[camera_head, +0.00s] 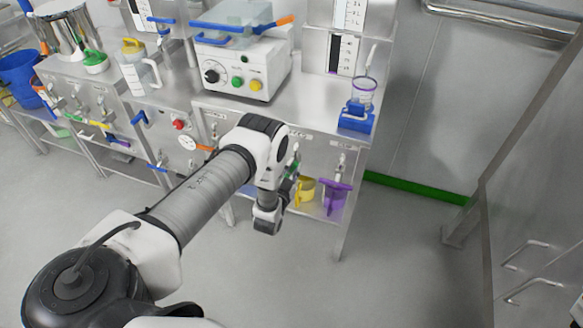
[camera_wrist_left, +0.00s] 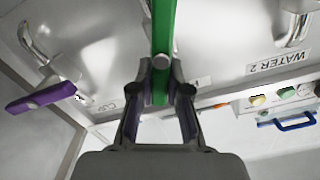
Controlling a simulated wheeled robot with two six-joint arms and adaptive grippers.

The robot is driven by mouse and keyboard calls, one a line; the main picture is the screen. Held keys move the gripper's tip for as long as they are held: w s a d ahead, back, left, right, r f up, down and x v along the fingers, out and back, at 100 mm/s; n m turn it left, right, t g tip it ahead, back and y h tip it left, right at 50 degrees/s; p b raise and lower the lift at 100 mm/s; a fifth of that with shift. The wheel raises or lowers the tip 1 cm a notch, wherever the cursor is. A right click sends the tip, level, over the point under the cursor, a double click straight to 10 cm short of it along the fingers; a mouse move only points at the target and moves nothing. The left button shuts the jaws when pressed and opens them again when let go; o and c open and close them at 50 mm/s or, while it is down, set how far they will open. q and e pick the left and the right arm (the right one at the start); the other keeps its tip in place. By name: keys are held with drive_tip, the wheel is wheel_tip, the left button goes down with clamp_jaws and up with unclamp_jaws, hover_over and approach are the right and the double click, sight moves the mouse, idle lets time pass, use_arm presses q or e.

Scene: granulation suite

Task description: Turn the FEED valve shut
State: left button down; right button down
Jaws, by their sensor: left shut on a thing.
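A green lever handle (camera_wrist_left: 163,28) runs up from between the fingers in the left wrist view. My left gripper (camera_wrist_left: 161,72) is shut on this green handle, with one finger on each side. In the head view, my left gripper (camera_head: 291,183) is at the front panel of the steel bench, mostly hidden behind my wrist. No FEED label can be read, so I cannot tell from lettering whether the green handle is the FEED valve. My right gripper is in neither view.
A purple lever (camera_wrist_left: 40,97) sits left of the gripper in the wrist view; a WATER 2 label (camera_wrist_left: 279,62) is at right. In the head view, a yellow cup (camera_head: 306,189) and purple jug (camera_head: 335,199) stand beyond my wrist.

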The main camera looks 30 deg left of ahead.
use_arm(q)
drive_tip(key=shift+w+d+f+m+b, duration=0.1)
drive_tip(key=shift+d+f+m+b, duration=0.3)
drive_tip(key=shift+m, duration=1.85)
drive_tip(key=shift+w+d+f+m+b, duration=0.15)
drive_tip(key=shift+f+m+b, duration=0.3)
drive_tip(key=shift+m, duration=1.75)
drive_tip(key=shift+d+f+m+b, duration=0.35)
drive_tip(key=shift+m+b, duration=0.15)
drive_tip(key=shift+m, duration=1.75)
drive_tip(key=c, duration=1.1)
unclamp_jaws()
drive_tip(key=shift+f, duration=0.1)
drive_tip(key=v, duration=1.2)
